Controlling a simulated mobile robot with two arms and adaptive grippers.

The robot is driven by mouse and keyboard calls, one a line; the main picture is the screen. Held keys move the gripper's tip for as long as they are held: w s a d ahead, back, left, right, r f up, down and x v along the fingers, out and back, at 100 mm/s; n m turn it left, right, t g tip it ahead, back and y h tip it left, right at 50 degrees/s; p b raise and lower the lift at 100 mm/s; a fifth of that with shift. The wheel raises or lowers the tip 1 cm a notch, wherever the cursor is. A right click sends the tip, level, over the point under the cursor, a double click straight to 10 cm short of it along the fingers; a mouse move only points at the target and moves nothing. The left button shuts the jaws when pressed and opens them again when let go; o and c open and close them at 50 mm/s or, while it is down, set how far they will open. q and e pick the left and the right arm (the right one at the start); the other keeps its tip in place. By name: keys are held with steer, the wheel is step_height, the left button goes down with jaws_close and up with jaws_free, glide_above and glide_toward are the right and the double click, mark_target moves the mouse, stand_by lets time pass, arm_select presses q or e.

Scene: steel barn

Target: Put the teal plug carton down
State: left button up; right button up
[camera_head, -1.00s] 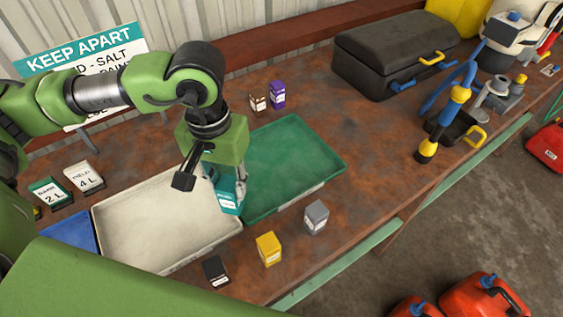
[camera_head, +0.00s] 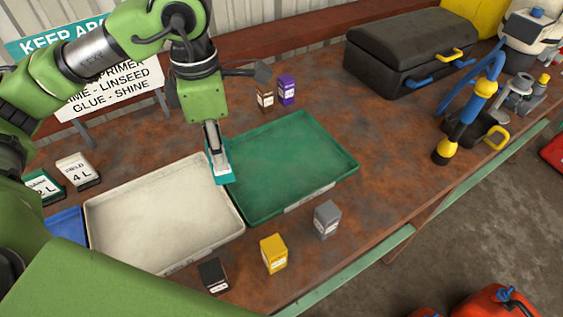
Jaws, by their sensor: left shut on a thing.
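My left gripper (camera_head: 215,150) points down and is shut on the teal plug carton (camera_head: 222,174). The carton is upright or nearly so, above the place where the white tray (camera_head: 160,262) and the green tray (camera_head: 318,189) meet. I cannot tell whether the carton touches a tray rim. The finger in front hides part of the carton. Both trays look empty. My right gripper is not in view.
Black (camera_head: 213,276), yellow (camera_head: 273,253) and grey (camera_head: 327,218) cartons stand along the front. Brown (camera_head: 265,96) and purple (camera_head: 287,89) cartons stand behind the green tray. A black case (camera_head: 400,52) and a blue-yellow tool (camera_head: 468,120) are at right. A sign (camera_head: 110,85) stands at back left.

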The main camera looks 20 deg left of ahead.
arm_select(q)
steer(key=shift+a+r+n, duration=0.25)
steer(key=shift+r+n, duration=0.1)
steer(key=shift+n, duration=0.75)
steer(key=shift+w+n, duration=0.15)
steer(key=shift+n, duration=0.15)
steer(key=w+a+f+p, duration=0.1)
steer(key=w+f+p, duration=0.1)
steer(key=w+f, duration=0.2)
steer(key=w+f+p, duration=0.2)
steer(key=w+f, duration=0.2)
steer(key=w, duration=0.1)
steer(key=w+a+f+p, duration=0.1)
steer(key=w+f+p, duration=0.2)
steer(key=w+f, duration=0.1)
steer(key=shift+w+a, duration=0.25)
steer(key=shift+a, duration=0.1)
steer(key=shift+f, duration=0.45)
